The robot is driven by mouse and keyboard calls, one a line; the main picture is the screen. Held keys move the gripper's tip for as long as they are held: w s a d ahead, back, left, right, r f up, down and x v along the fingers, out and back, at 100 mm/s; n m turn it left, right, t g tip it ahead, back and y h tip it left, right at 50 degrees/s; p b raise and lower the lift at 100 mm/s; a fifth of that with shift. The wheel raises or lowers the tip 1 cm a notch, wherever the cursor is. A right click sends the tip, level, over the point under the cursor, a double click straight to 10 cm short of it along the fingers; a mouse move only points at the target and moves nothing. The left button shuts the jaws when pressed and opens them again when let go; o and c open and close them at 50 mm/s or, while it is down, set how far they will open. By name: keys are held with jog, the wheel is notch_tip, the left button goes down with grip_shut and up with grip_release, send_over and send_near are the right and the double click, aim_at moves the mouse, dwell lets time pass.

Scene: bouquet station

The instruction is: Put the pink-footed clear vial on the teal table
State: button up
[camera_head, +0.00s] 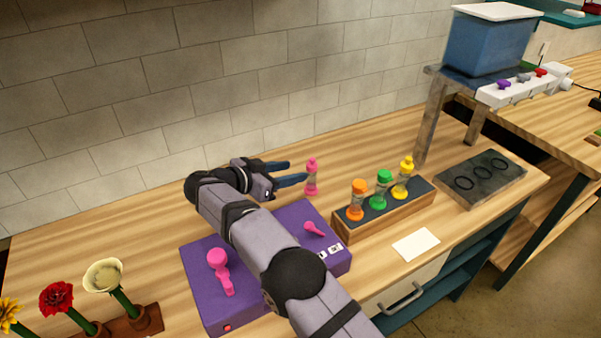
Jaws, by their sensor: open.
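The pink-footed clear vial (311,179) stands upright on the wooden bench top, with a pink cap and a pink foot. My gripper (298,172) is open, its two dark fingers pointing right at the vial. The vial appears just beyond the fingertips; I cannot tell whether the nearer finger touches it. A teal surface (555,14) shows in part at the top right, far behind the bench; I cannot tell for sure that it is the teal table.
A wooden rack (383,221) right of the vial holds orange, green and yellow capped vials. A purple box (198,288) with pink levers lies under my arm. A dark plate with rings (451,200) and a raised stand with a blue bin (488,43) are farther right.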

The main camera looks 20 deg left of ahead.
jog(key=shift+v, duration=1.35)
jog(key=w+d+r+n+t+y+p, duration=0.1)
jog(key=w+d+r+n+t+y, duration=0.3)
jog(key=w+r, duration=0.5)
jog(key=w+d+r+n+t+y+p, duration=0.1)
jog(key=w+d+r+n+y, duration=0.45)
jog(key=r, duration=0.75)
jog(key=s+d+f+g+h, duration=0.1)
jog(key=s+d+f+g, duration=0.9)
jog(key=s+d+f, duration=0.95)
jog(key=s+d+f+m+g, duration=0.1)
jog(key=s+d+f+g, duration=0.1)
jog(key=s, duration=0.6)
jog(key=s+d+f+m+g+h, duration=0.1)
jog(key=s+d+f+g, duration=0.1)
jog(key=s+d+f, duration=0.2)
jog(key=s+d+f+m+g, duration=0.1)
jog(key=s+d+f+g, duration=0.1)
jog(key=s+f, duration=0.5)
jog(key=s+d, duration=0.1)
jog(key=s, duration=0.4)
jog(key=shift+g+h+b, duration=0.35)
jog(key=shift+g, duration=0.05)
